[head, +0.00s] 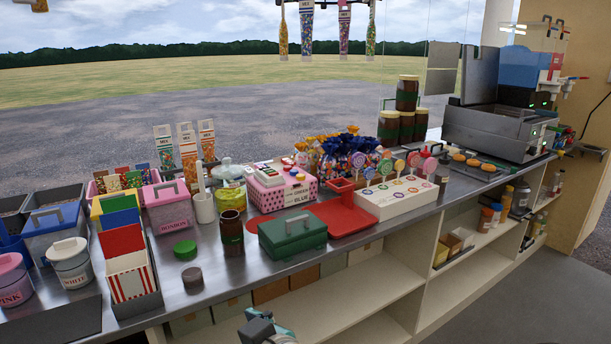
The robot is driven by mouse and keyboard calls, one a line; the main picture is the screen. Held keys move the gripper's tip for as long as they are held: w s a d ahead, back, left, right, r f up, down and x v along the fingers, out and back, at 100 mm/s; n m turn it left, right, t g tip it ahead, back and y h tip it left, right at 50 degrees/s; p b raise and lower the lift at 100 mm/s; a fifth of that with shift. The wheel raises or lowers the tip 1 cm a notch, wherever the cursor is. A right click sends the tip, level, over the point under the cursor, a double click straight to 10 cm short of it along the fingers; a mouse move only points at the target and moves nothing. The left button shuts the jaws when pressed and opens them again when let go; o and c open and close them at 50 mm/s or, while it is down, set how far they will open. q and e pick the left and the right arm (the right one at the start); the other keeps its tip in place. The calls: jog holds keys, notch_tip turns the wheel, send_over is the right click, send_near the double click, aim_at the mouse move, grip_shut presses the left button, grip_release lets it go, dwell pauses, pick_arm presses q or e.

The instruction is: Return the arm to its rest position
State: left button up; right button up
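A grey and teal part of one of my arms (264,328) shows at the bottom edge, in front of the counter's shelves and below the worktop. I cannot tell which arm it belongs to. The rest of both arms is outside the picture. Nothing on the counter is touched by the visible part.
The metal counter (205,268) is crowded. A white lollipop stand (395,202) is further right. Grey floor (530,300) is clear at lower right.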

pick_arm(q)
jog(key=w+a+f+m+g+y+p, duration=0.1)
jog(key=w+a+f+g+p, duration=0.15)
jog(key=a+f, duration=0.4)
jog(key=w+a+f+g+y+p, duration=0.1)
jog(key=w+a+f+y+p, duration=0.2)
jog(key=a, duration=0.7)
jog(key=a+f+m+h+p, duration=0.3)
jog(key=f+h+p, duration=0.1)
jog(key=f, duration=0.6)
jog(key=s+d+f+m+h+p, duration=0.25)
jog(key=s+d+f+h, duration=0.55)
jog(key=f, duration=0.5)
jog(key=s+d+g+h, duration=0.5)
jog(key=s+d, duration=0.5)
jog(key=s, duration=0.1)
jog(key=shift+s+d+f+m+h+b, duration=0.2)
jog(key=shift+d+f+m+h+b, duration=0.15)
jog(key=shift+f+m, duration=0.1)
